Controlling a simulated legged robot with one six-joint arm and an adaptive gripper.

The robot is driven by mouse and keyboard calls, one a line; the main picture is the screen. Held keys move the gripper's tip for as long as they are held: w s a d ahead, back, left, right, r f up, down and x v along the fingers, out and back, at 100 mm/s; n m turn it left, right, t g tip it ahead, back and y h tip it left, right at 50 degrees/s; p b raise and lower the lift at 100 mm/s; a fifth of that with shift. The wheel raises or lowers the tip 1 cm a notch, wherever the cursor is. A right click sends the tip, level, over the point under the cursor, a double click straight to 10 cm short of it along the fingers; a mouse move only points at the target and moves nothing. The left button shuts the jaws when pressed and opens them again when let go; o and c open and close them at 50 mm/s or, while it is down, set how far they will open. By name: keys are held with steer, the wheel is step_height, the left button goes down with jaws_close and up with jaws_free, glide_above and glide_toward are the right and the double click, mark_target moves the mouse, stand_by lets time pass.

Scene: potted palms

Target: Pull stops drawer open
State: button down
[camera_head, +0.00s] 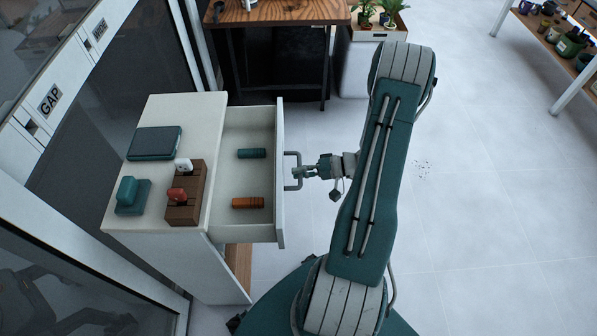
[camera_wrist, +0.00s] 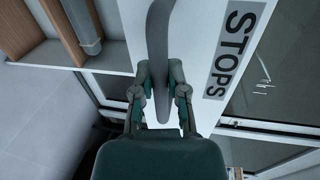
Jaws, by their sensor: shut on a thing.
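The stops drawer (camera_head: 281,221) stands pulled out from the white cabinet (camera_head: 215,107) in the head view. Inside it lie a teal ribbed cylinder (camera_head: 252,153) and an orange ribbed cylinder (camera_head: 248,202), apart from each other. My gripper (camera_head: 300,172) is shut on the drawer's grey bar handle (camera_head: 291,158). In the wrist view my gripper (camera_wrist: 161,95) has its fingers on both sides of the handle (camera_wrist: 158,40). The drawer front (camera_wrist: 203,55) there bears a "STOPS" label (camera_wrist: 235,48).
A dark flat case (camera_head: 155,142), a teal block (camera_head: 132,194) and a brown wooden holder (camera_head: 187,196) stand on the cabinet top. A wooden table (camera_head: 278,12) is behind. Plants stand on a shelf at upper right. The tiled floor (camera_head: 490,230) at right is clear.

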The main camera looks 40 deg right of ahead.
steer(key=c, duration=0.6)
jaws_free()
steer(key=shift+a+f, duration=0.1)
steer(key=shift+f, duration=0.1)
steer(key=shift+c, duration=0.2)
steer(key=shift+r, duration=0.1)
steer(key=v, duration=1.2)
